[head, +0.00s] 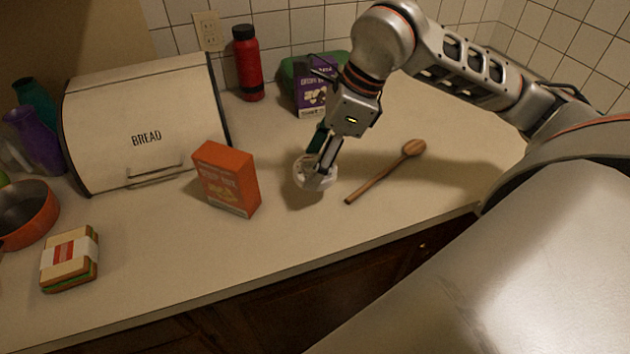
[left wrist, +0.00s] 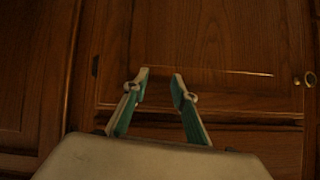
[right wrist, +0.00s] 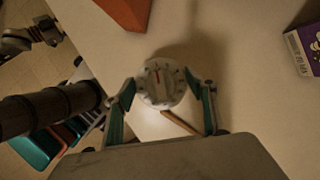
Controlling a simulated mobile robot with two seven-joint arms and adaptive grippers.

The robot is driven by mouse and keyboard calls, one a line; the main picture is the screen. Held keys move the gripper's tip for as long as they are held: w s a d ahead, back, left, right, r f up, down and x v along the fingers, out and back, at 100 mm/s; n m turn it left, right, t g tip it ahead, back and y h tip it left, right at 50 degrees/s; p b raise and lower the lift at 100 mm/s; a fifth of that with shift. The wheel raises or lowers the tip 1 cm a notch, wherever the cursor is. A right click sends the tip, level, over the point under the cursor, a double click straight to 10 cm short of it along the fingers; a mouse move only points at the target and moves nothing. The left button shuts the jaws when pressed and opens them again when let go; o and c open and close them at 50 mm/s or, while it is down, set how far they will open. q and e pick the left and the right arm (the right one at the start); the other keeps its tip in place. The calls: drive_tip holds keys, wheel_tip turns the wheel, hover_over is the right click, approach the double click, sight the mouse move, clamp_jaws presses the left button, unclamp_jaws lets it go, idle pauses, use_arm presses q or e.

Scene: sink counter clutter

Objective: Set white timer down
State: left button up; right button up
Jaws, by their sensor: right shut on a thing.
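The white timer (head: 314,174) is round with a dial and sits between the fingers of my right gripper (head: 322,160), over the counter right of the orange box. In the right wrist view the timer (right wrist: 161,83) shows its face with dark marks and a red pointer, and the right gripper (right wrist: 163,95) is shut on its sides. A shadow lies on the counter beside it; whether the timer touches the counter I cannot tell. My left gripper (left wrist: 160,82) is open and empty in front of wooden cabinet doors; it is not in the head view.
An orange box (head: 226,180) stands left of the timer and a wooden spoon (head: 386,172) lies to its right. A purple box (head: 315,92), a red bottle (head: 247,63) and a bread box (head: 145,125) stand behind. The counter's front strip (head: 290,235) is clear.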

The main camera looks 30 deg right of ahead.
drive_tip(key=shift+f, duration=2.85)
drive_tip(key=shift+f, duration=0.1)
drive_tip(key=o, duration=1.2)
drive_tip(key=shift+d+r, duration=0.1)
drive_tip(key=shift+r, duration=0.25)
drive_tip(key=v, duration=1.1)
drive_tip(key=shift+r, duration=0.25)
drive_tip(key=shift+s, duration=0.15)
